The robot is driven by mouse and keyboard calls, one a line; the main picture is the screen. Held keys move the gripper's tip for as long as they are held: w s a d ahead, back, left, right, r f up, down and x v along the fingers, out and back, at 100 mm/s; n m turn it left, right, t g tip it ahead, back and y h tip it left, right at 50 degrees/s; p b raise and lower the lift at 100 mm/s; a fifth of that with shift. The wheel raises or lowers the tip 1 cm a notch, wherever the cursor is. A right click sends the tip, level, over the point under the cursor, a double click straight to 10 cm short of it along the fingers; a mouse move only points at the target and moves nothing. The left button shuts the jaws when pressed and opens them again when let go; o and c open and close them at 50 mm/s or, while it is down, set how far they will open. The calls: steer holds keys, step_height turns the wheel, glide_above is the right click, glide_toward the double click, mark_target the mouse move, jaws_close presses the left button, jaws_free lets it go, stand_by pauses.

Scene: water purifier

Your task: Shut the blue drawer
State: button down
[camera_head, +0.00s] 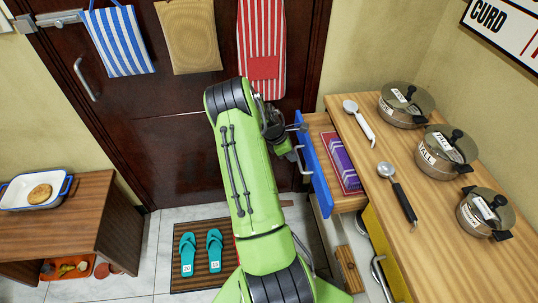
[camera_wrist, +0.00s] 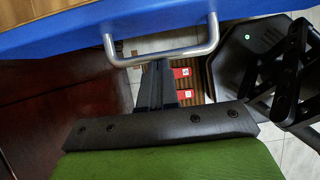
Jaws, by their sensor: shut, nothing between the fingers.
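The blue drawer (camera_head: 314,165) is pulled out from the wooden counter on the right, its blue front facing left. Its metal handle (camera_head: 302,158) faces my arm. A purple and red item (camera_head: 341,163) lies inside. My gripper (camera_head: 299,127) is beside the drawer front, near its far end, partly hidden by my green arm. In the wrist view, the blue front (camera_wrist: 200,18) crosses the top with the handle (camera_wrist: 165,58) below it. My gripper (camera_wrist: 157,68) is shut and empty, its tips close to the handle; I cannot tell whether they touch.
The counter (camera_head: 390,240) holds several labelled pots and two ladles. A yellow drawer front (camera_head: 380,255) is below, near the blue drawer. A dark door (camera_head: 160,130) with hanging bags stands behind. Teal slippers (camera_head: 187,253) lie on a striped mat. A low table (camera_head: 50,235) is at left.

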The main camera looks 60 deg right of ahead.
mark_target(312, 149)
steer(key=s+d, duration=0.2)
steer(key=s, duration=0.1)
steer(key=s+d, duration=0.6)
steer(key=shift+s+p, duration=0.2)
steer(key=shift+p, duration=0.15)
steer(key=shift+w+a+f, duration=0.2)
steer(key=shift+w+a, duration=0.2)
steer(key=shift+w, duration=0.25)
steer(key=shift+w+a+f, duration=0.2)
steer(key=shift+w+a, duration=0.2)
steer(key=shift+w, duration=0.2)
steer(key=shift+w+a+r+p, duration=0.35)
steer(key=shift+w+a+r, duration=0.2)
steer(key=shift+a+r, duration=0.15)
steer(key=p+v, duration=0.2)
steer(key=v, duration=0.6)
steer(key=shift+r, duration=0.2)
steer(key=shift+w+a, duration=0.1)
steer(key=shift+w, duration=0.05)
